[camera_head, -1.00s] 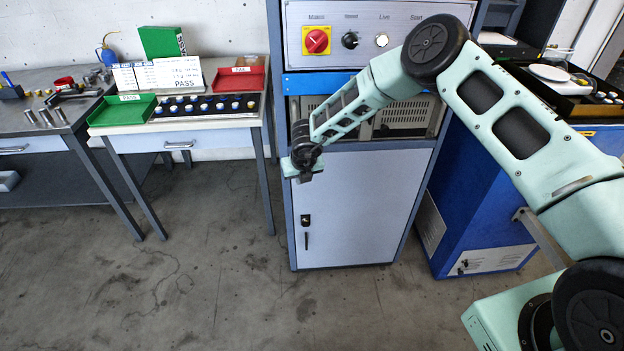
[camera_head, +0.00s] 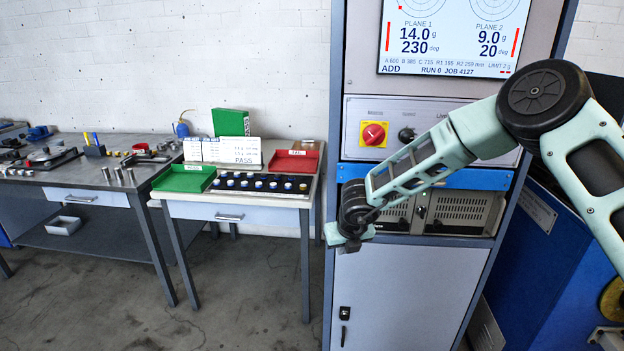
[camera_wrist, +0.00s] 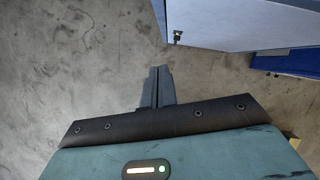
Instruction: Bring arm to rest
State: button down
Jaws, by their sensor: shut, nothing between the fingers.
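My arm is bent at the elbow in front of the control cabinet (camera_head: 400,295), with its forearm reaching left and down. My gripper (camera_head: 350,243) hangs in front of the cabinet, near the top left of its lower door, and holds nothing. In the wrist view the gripper (camera_wrist: 158,88) has its fingers together over the bare concrete floor. The fingertips are too small in the head view to make out.
The cabinet carries a screen (camera_head: 455,35) and a red knob (camera_head: 373,134). To the left stand a table with a green tray (camera_head: 185,178), a red tray (camera_head: 293,162) and a black rack (camera_head: 262,185), and a workbench (camera_head: 60,178). The floor between is clear.

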jog(key=s+a+r+n+y, duration=0.5)
jog(key=s+a+r+n, duration=0.9)
jog(key=n, duration=0.6)
jog(key=s+d+r+n+g, duration=0.2)
jog(key=s+n, duration=0.4)
jog(key=s, duration=0.2)
jog(key=s+d+r+n+g, duration=0.1)
jog(key=s+d+n, duration=0.2)
jog(key=s+n, duration=0.4)
jog(key=s+d+n+g+h, duration=0.1)
jog(key=s+d+n+h, duration=0.4)
jog(key=s+d+n, duration=0.3)
jog(key=s+d, duration=0.3)
jog(key=s, duration=0.1)
jog(key=shift+s+d+r+n+g, duration=0.2)
jog(key=shift+s+n+g, duration=0.1)
jog(key=shift+g, duration=0.1)
jog(key=shift+w+a, duration=0.1)
